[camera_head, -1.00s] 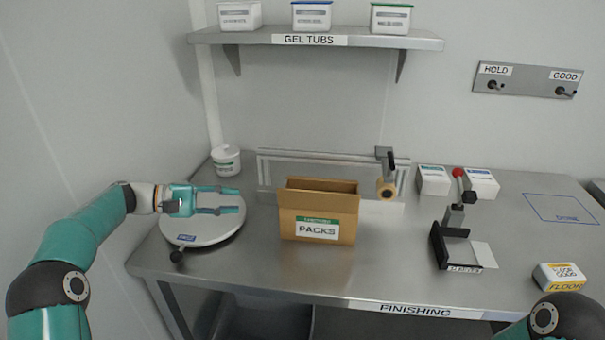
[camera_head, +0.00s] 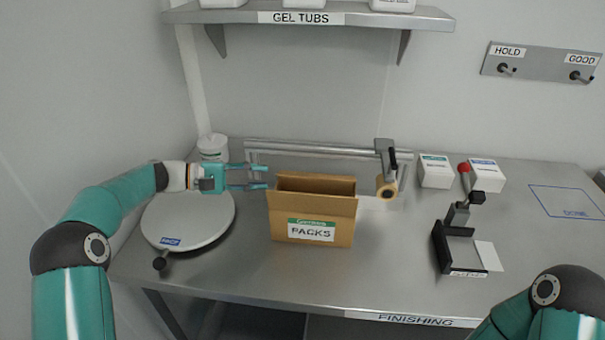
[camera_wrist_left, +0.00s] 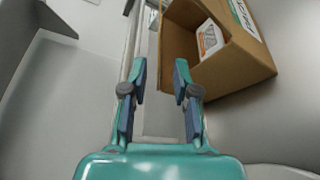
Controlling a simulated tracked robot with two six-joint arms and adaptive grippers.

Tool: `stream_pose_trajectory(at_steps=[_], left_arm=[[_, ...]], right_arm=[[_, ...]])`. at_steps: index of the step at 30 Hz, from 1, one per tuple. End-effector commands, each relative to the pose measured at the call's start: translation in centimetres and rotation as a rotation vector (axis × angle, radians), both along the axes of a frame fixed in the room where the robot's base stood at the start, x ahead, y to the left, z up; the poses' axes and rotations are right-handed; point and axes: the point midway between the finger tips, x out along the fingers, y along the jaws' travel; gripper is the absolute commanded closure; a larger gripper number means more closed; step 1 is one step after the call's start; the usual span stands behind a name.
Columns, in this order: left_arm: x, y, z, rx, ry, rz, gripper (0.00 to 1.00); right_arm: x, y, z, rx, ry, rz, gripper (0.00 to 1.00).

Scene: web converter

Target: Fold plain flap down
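A brown cardboard box (camera_head: 311,218) labelled PACKS stands upright on the steel table, its top open with flaps raised. In the left wrist view the box (camera_wrist_left: 238,70) is seen at an angle at upper right, with a white labelled item (camera_wrist_left: 210,38) inside. My left gripper (camera_head: 267,176) is open and empty, its fingers pointing right, just left of the box's upper edge and apart from it. The left wrist view shows its two fingers (camera_wrist_left: 160,70) spread with nothing between them. Which flap is the plain one I cannot tell. My right gripper is out of view.
A round white turntable (camera_head: 188,222) lies left of the box and a white tub (camera_head: 213,148) stands behind it. A tape roll (camera_head: 386,187) hangs on a rail behind the box. A black lever device (camera_head: 455,240) stands right; the table between is clear.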

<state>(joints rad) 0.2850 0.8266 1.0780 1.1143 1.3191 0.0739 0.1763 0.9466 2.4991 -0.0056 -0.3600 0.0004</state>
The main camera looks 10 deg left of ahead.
Motion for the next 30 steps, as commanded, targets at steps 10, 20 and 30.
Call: stream_pose_trajectory(at_steps=[10, 20, 30], left_arm=[[2.3, -6.6, -1.1, 0.001, 0.001, 0.001, 0.71], [3.3, -9.1, -1.8, 0.0, 0.001, 0.003, 0.71], [3.4, -9.1, -1.8, 0.0, -0.001, 0.004, 0.82]], right_arm=[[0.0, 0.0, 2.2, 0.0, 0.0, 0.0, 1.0], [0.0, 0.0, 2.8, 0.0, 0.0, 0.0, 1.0], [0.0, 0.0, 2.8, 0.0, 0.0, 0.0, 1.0]])
